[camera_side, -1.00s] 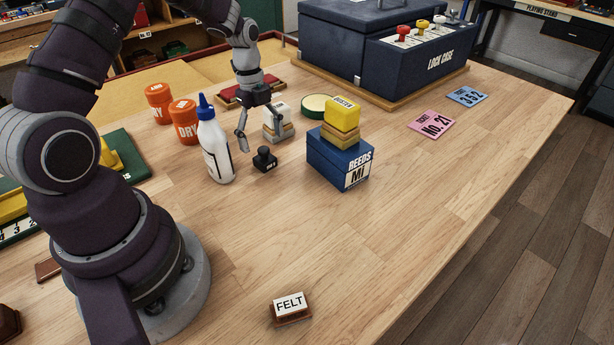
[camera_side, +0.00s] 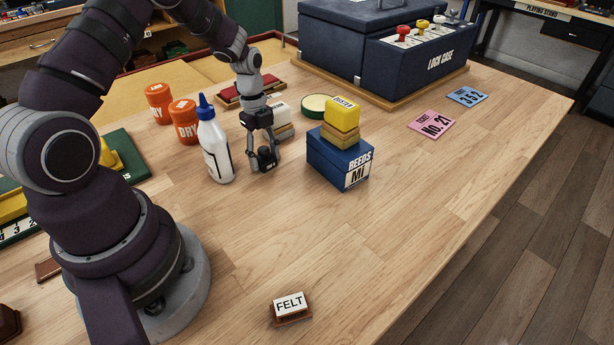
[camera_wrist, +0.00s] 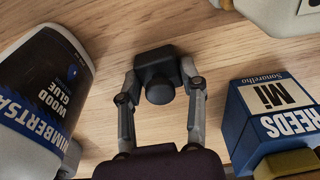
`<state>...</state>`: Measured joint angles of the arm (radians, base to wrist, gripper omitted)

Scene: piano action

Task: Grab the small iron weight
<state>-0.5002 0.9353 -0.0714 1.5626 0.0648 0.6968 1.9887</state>
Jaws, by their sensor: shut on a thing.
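The small iron weight (camera_side: 264,155) is a black block with a round knob on top. It stands upright on the wooden table, between the glue bottle and the blue reeds box. My gripper (camera_side: 263,162) is down around it, one finger on each side, shut on it. In the wrist view the weight (camera_wrist: 158,75) sits between the two fingertips of my gripper (camera_wrist: 160,82), its knob toward the camera. In the side view the fingers hide part of the weight.
The white glue bottle (camera_side: 215,150) with a blue cap stands close on the left. The blue reeds box (camera_side: 325,165), with yellow and tan blocks on top, is close on the right. A pale block stack (camera_side: 283,130) stands just behind. The table's front is mostly clear.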

